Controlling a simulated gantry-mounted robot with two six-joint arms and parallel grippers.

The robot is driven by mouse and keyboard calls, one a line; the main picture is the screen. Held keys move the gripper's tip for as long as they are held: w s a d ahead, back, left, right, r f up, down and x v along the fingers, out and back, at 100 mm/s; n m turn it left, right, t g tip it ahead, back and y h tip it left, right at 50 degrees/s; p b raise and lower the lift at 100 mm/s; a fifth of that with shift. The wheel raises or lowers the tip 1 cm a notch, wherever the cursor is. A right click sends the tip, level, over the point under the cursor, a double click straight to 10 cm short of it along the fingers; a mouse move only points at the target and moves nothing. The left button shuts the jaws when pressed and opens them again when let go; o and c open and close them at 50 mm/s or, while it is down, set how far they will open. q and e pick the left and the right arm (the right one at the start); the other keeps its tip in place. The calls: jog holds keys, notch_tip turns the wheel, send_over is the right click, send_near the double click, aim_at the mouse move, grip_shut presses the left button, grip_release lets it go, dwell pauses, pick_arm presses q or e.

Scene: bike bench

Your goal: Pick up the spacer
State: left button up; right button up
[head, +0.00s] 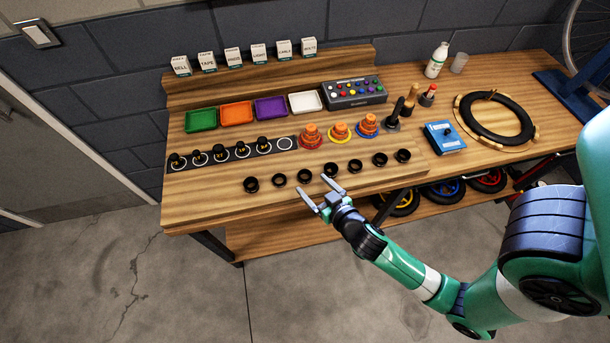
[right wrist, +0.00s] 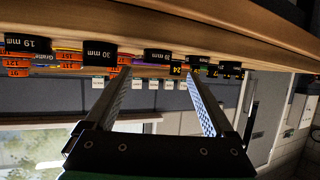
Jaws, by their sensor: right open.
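Several short black ring-shaped spacers stand in a row along the front of the wooden bench; one spacer (head: 305,176) is close to the fingertips of my right gripper (head: 313,185). This gripper is open and empty at the bench's front edge, its fingers pointing toward the row. In the right wrist view, which is upside down, the open fingers (right wrist: 159,72) reach toward the row. Printed sizes show there on a 19 mm spacer (right wrist: 28,44) and a 30 mm spacer (right wrist: 85,47). Which spacer is meant, I cannot tell. My left gripper is out of view.
Behind the row are a dark strip with labelled pieces (head: 232,153), orange stacks (head: 311,135), coloured trays (head: 237,113) and a button box (head: 354,92). A blue box (head: 444,138) and black tyre (head: 497,119) lie to the right. The front-left bench top (head: 205,203) is clear.

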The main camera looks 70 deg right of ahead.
aim_at(308, 179)
jog(key=x, duration=0.5)
jog(key=shift+s+d, duration=0.15)
jog(key=shift+d, duration=0.1)
grip_shut()
jog(key=shift+r, duration=0.1)
jog(key=shift+r, duration=0.25)
notch_tip(308, 179, up, 3)
jog(key=shift+f+p, duration=0.25)
jog(key=shift+p, duration=0.5)
jog(key=s+d+r+p, duration=0.3)
jog(key=s+r, duration=0.6)
jog(key=s, duration=0.4)
jog(key=shift+s+d+r+p, duration=0.3)
jog(key=shift+r+p, duration=0.05)
jog(key=shift+r, duration=0.05)
